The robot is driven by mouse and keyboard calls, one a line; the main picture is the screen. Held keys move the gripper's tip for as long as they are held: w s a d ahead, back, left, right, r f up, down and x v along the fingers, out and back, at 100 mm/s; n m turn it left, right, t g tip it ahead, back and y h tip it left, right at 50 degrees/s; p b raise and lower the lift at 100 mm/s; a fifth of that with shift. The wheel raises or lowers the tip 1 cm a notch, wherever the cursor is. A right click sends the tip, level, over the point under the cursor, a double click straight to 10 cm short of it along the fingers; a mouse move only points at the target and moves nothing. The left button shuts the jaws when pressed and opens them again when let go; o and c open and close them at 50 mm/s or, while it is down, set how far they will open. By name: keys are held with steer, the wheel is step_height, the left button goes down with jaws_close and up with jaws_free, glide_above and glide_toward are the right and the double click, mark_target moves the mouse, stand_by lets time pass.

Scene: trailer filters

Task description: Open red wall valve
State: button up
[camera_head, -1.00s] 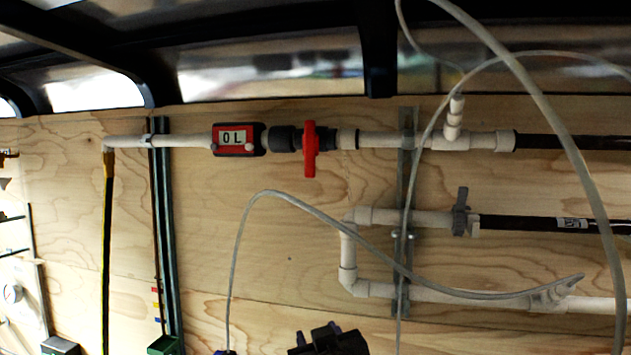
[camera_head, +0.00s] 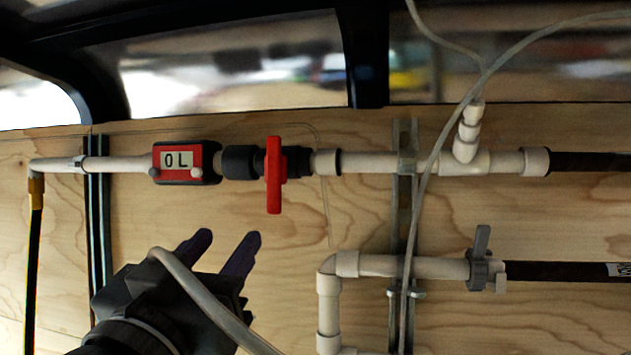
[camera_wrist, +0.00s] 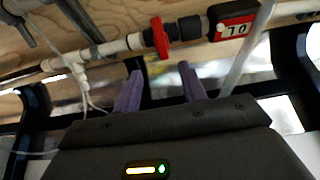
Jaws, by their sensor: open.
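The red wall valve (camera_head: 274,176) sits on the upper white pipe, its handle upright and across the pipe. My gripper (camera_head: 225,245) is below and a little left of the valve, open and empty, with its two dark fingers pointing up and to the right. It does not touch the handle. In the wrist view the red handle (camera_wrist: 160,38) shows beyond the fingertips, and my two purple-grey fingers (camera_wrist: 160,80) stand apart with nothing between them.
A red meter reading "0 L" (camera_head: 186,162) is left of the valve. A lower pipe loop has a grey valve (camera_head: 480,257). A light hose (camera_head: 437,150) hangs in front of the pipes at right. A dark window frame (camera_head: 362,60) is above.

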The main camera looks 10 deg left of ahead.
mark_target(272, 181)
steer(key=shift+s, duration=0.2)
steer(key=shift+w+r, duration=0.1)
steer(key=p+x, duration=0.7)
steer(key=x, duration=0.9)
steer(key=shift+w+a+r, duration=0.1)
steer(key=shift+w+r, duration=0.05)
steer(key=shift+w, duration=0.6)
steer(key=shift+s, duration=0.15)
steer(key=shift+c, duration=0.4)
jaws_close()
